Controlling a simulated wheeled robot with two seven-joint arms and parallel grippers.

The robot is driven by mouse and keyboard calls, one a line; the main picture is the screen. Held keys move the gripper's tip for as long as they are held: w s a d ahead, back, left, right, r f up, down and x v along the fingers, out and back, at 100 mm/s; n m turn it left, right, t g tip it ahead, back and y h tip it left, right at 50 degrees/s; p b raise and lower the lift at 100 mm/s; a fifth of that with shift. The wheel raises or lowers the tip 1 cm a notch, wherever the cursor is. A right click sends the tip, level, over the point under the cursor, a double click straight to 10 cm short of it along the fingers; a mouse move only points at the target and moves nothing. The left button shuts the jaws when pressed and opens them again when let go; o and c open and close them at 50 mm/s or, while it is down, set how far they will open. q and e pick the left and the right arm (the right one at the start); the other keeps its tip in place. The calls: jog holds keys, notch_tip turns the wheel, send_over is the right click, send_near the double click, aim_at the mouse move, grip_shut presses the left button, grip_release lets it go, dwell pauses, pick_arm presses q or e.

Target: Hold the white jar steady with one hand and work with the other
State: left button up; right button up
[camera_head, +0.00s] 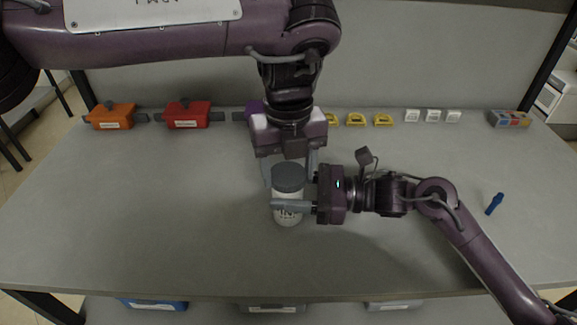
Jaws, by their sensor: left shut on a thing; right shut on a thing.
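The white jar (288,211) stands upright near the middle of the grey table, with a dark grey lid (288,178) on top and dark lettering on its side. My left gripper (289,172) comes down from above, its fingers on either side of the lid; it is shut on the lid. My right gripper (293,196) reaches in from the right and is shut on the jar's body, one finger lying across the front. The far finger is mostly hidden behind the jar.
Along the back edge stand an orange box (110,116), a red box (187,115), several yellow pieces (356,119), several white pieces (433,116) and a multicoloured box (509,119). A blue object (494,203) lies at the right. The table's left and front are clear.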

pick_arm(q)
jog(key=shift+f, duration=0.5)
jog(key=m, duration=0.4)
jog(key=shift+a+m, duration=0.1)
jog(key=shift+m, duration=0.2)
jog(key=m, duration=0.6)
jog(key=shift+a+f, duration=0.1)
jog(key=shift+a, duration=0.05)
jog(key=m, duration=0.6)
jog(key=shift+w+a, duration=0.1)
jog(key=shift+w, duration=0.15)
jog(key=m, duration=0.4)
jog(key=shift+m, duration=0.4)
jog(key=m, duration=0.6)
jog(key=shift+w, duration=0.25)
jog(key=m, duration=0.6)
jog(key=shift+w+d+m, duration=0.1)
jog(key=shift+d+m, duration=0.1)
jog(key=shift+m, duration=0.2)
